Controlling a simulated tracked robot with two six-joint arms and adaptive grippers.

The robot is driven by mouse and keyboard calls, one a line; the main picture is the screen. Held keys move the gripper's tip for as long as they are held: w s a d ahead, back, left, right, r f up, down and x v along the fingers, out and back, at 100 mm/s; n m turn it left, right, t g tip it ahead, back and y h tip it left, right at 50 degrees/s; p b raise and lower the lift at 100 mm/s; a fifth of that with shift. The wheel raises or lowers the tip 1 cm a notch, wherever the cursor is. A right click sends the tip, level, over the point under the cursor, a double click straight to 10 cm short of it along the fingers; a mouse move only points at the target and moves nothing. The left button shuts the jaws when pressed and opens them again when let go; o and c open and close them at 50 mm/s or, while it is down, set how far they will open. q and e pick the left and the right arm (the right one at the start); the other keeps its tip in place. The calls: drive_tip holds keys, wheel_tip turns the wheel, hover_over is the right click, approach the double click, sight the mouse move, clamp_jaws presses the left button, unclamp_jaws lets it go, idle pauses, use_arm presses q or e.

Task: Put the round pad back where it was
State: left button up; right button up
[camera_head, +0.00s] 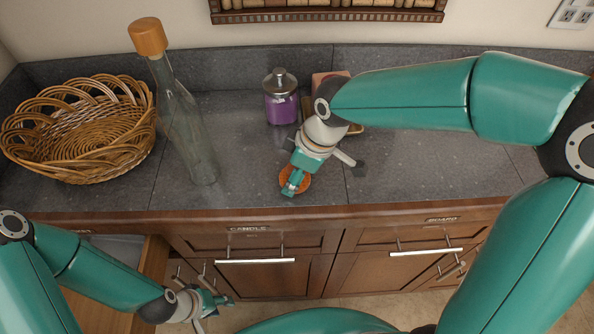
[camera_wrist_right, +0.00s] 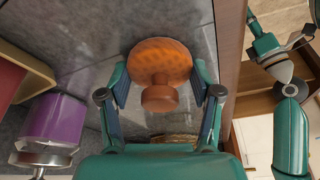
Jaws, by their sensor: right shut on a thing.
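The round pad (camera_head: 306,182) is an orange-brown disc near the counter's front edge. In the right wrist view the pad (camera_wrist_right: 160,56) shows a textured round face with a knob on it. My right gripper (camera_head: 292,186) reaches down over the pad, and its fingers are shut on it from both sides. Whether the pad touches the counter is hard to tell. My left gripper (camera_head: 218,304) is empty, its fingers apart, low in front of the cabinets beside the open drawer (camera_head: 153,275).
A tall glass bottle (camera_head: 185,120) with an orange cap and a wicker basket (camera_head: 85,130) stand left. A purple jar (camera_head: 281,100) stands behind the pad. A pinkish block (camera_head: 325,80) is partly hidden by my right arm. The counter (camera_head: 440,175) is clear at front right.

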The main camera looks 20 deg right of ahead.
drive_tip(key=o, duration=1.1)
drive_tip(key=shift+r, duration=0.1)
drive_tip(key=v, duration=1.2)
